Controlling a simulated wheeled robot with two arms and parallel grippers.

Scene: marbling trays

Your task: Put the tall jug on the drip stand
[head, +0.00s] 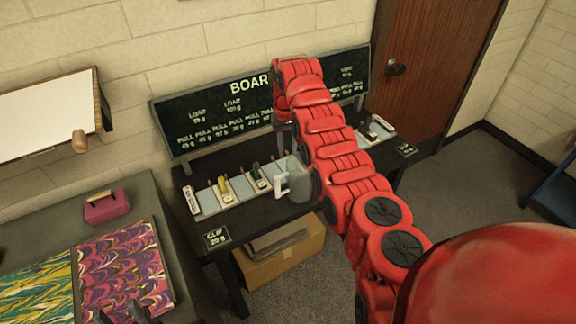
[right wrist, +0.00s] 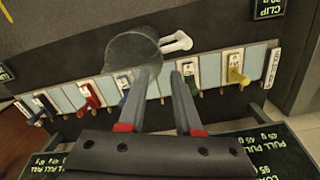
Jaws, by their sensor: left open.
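A grey jug (head: 299,187) with a white handle stands near the front edge of the dark table, partly behind my right arm. In the right wrist view the jug (right wrist: 132,52) is just beyond the fingertips, mostly to the left, with its handle to the right. My right gripper (right wrist: 162,74) is open, its two fingers apart with nothing clearly between them. My left gripper (head: 124,313) is open at the bottom left, over the marbled sheets and away from the jug. I cannot make out a drip stand.
The dark table (head: 220,258) carries a row of pale panels with coloured clips. A lettered board (head: 190,130) stands behind. A cardboard box (head: 285,262) is underneath. A pink box (head: 107,207) and marbled sheets (head: 120,270) lie on the left table.

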